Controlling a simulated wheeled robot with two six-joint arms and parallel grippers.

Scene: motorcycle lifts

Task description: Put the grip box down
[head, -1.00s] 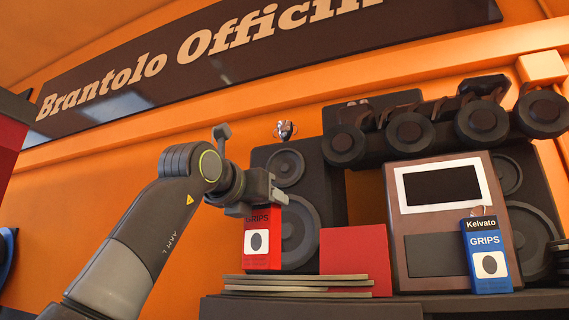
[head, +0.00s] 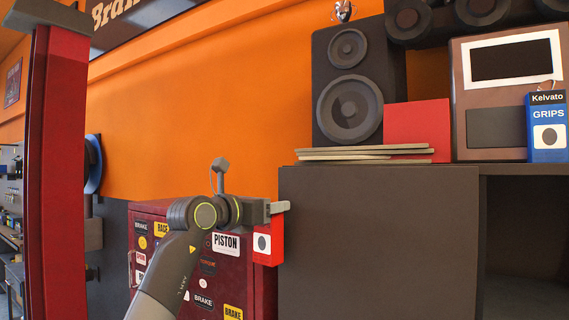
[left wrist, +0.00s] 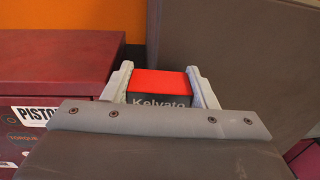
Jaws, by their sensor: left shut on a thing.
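My left gripper (head: 279,207) is shut on the red grip box (head: 268,246). The box hangs upright below the fingers, with a white panel and a dark oval on its front. It is beside the left edge of the dark cabinet, in front of the red stickered cabinet. In the left wrist view, the box's red top (left wrist: 158,82) and the word "Kelvato" show between the two fingers of the gripper (left wrist: 162,80). A blue grip box (head: 547,128) stands on the dark cabinet at the right. My right gripper is out of view.
The dark cabinet (head: 380,240) bears a speaker (head: 350,105), thin flat boards (head: 350,156), a red block (head: 418,128) and a brown unit (head: 497,85). The red stickered cabinet (head: 160,212) is at the left; its top (left wrist: 55,72) looks bare in the left wrist view. A red post (head: 58,160) stands further left.

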